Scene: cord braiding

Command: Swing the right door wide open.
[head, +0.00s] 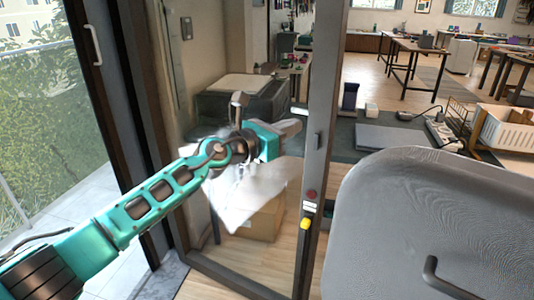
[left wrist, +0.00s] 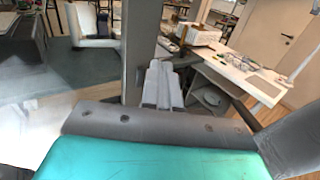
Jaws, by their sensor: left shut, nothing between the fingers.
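The right door appears to be the dark-framed glass panel in the middle of the head view, with its upright stile (head: 322,110) at the right. A small dark fitting, a red button (head: 311,194) and a yellow button (head: 305,222) sit on the stile. My left gripper (head: 292,128) is shut and empty, with its fingertips just left of the stile. In the left wrist view, the shut fingers (left wrist: 158,72) point at a dark upright post (left wrist: 139,38). I cannot tell whether they touch it. My right gripper is not in view.
A second dark frame with a pale handle (head: 93,44) stands at the left, greenery outside. A cardboard box (head: 258,222) and pale crumpled material (head: 248,190) show near the glass. A large grey rounded panel (head: 425,220) fills the lower right. Workbenches (head: 418,48) stand farther back.

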